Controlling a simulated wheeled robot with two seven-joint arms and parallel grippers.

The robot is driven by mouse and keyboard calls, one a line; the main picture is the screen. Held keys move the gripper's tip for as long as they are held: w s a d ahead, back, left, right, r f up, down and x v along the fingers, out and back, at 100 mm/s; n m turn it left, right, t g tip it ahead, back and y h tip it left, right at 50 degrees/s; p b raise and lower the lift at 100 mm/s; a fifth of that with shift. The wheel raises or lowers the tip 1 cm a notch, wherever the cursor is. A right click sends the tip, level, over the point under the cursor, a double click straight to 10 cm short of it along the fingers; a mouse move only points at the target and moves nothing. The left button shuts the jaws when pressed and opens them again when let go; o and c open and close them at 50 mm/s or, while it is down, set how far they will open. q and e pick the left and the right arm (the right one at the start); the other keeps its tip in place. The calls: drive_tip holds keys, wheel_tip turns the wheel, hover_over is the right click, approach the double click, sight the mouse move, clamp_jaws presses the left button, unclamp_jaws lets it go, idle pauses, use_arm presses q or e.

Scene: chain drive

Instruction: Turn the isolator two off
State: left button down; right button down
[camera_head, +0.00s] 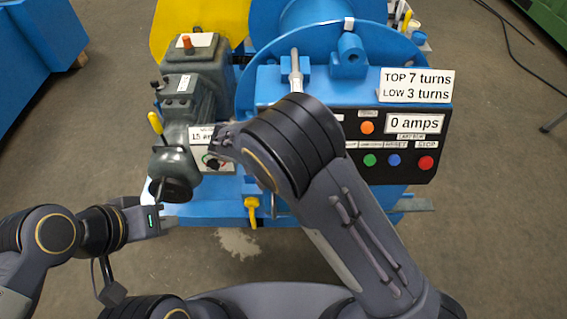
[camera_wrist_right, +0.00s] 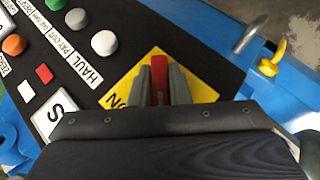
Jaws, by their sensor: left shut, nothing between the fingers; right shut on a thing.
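In the right wrist view, a red switch handle (camera_wrist_right: 158,72) stands on a yellow plate (camera_wrist_right: 121,86) on a black panel. Part of the lettering on the plate, seemingly ON, is covered. My right gripper (camera_wrist_right: 160,85) is shut on the red handle, a grey finger on each side. No isolator number is readable there. In the head view my right arm hides this handle and the gripper tips. My left gripper (camera_head: 160,220) is shut and empty, low in front of the grey gearbox.
The panel (camera_head: 388,177) carries coloured buttons and a "0 amps" display (camera_head: 414,123). A sign (camera_head: 416,86) reads TOP 7 turns, LOW 3 turns. The floor in front is open.

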drive_tip(key=c, duration=1.4)
unclamp_jaws()
drive_tip(key=shift+o, duration=0.2)
drive_tip(key=shift+r, duration=0.1)
drive_tip(key=v, duration=0.7)
drive_tip(key=shift+s+a+r, duration=0.15)
drive_tip(key=shift+a+r, duration=0.05)
drive_tip(key=shift+r, duration=0.05)
